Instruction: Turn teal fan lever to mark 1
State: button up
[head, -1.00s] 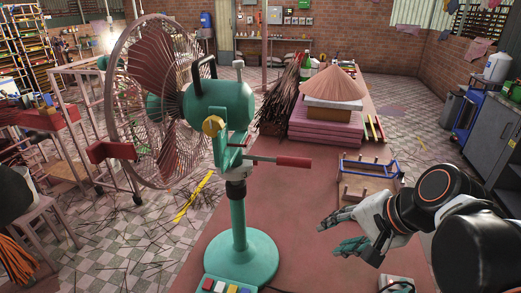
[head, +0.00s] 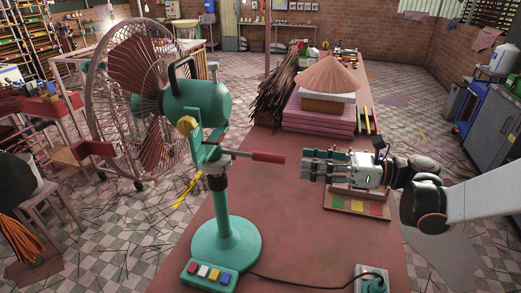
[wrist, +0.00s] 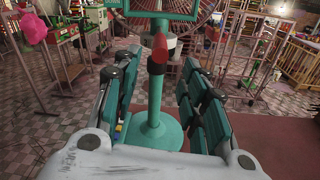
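The teal fan (head: 198,103) stands on a round teal base (head: 226,243) on the red-brown table. Its lever, a metal rod with a red grip (head: 268,157), sticks out to the right below the fan motor. My gripper (head: 306,166) is just right of the red grip, pointing at it, with a small gap in the head view. In the wrist view, my gripper (wrist: 157,72) is open, its dark teal fingers spread to both sides. The red grip (wrist: 158,50) shows end-on, centred between the fingertips.
A box with coloured buttons (head: 208,273) sits before the fan base, its cable running to a grey box (head: 371,279). A rack with coloured pads (head: 357,206) lies below my wrist. Pink stacked slabs (head: 318,121) stand farther back. The table between base and rack is clear.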

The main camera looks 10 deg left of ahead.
aim_at(249, 154)
jog(key=a, duration=0.9)
jog(key=w+a+b, duration=0.1)
jog(key=a, duration=0.3)
jog(key=shift+w+a+r, duration=0.1)
jog(key=shift+a, duration=0.2)
grip_shut()
